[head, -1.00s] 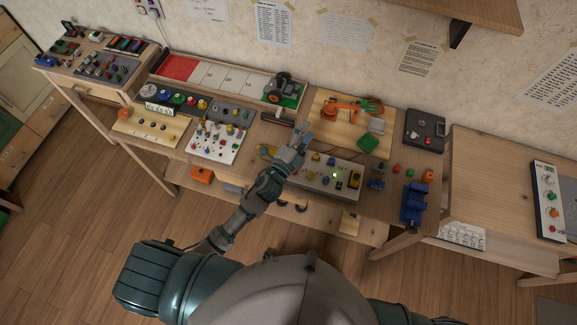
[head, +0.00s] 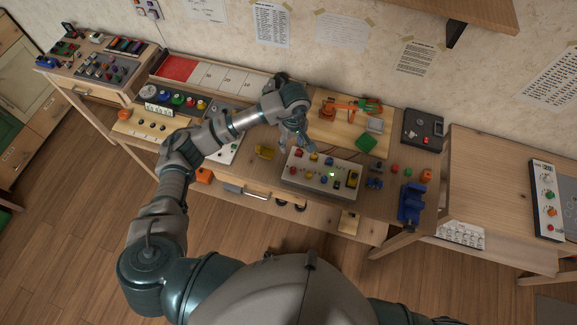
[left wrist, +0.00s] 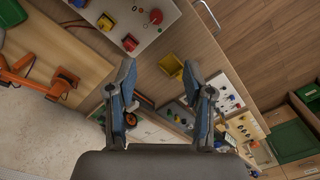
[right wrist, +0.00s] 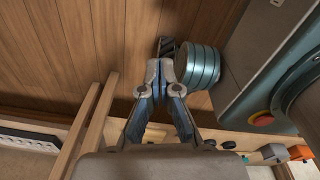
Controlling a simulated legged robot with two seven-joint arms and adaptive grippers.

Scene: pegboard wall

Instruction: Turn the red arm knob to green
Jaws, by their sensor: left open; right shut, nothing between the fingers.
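A grey control box (head: 320,186) stands on the bench with red, yellow and blue knobs and a lit green lamp (head: 332,174). A red knob (head: 298,153) sits at its left end; I cannot tell if it is the arm knob. In the left wrist view a large red knob (left wrist: 155,16) and a smaller red one (left wrist: 130,42) show on the box. My left gripper (head: 294,144) is open and empty above the box's left end, apart from the knobs; it also shows in the left wrist view (left wrist: 160,74). My right gripper (right wrist: 160,72) is shut and empty, above the floor.
A small orange robot arm (head: 340,108) stands on a wooden board behind the box, near a green pad (head: 367,144). A blue vise (head: 413,202) is at the right.

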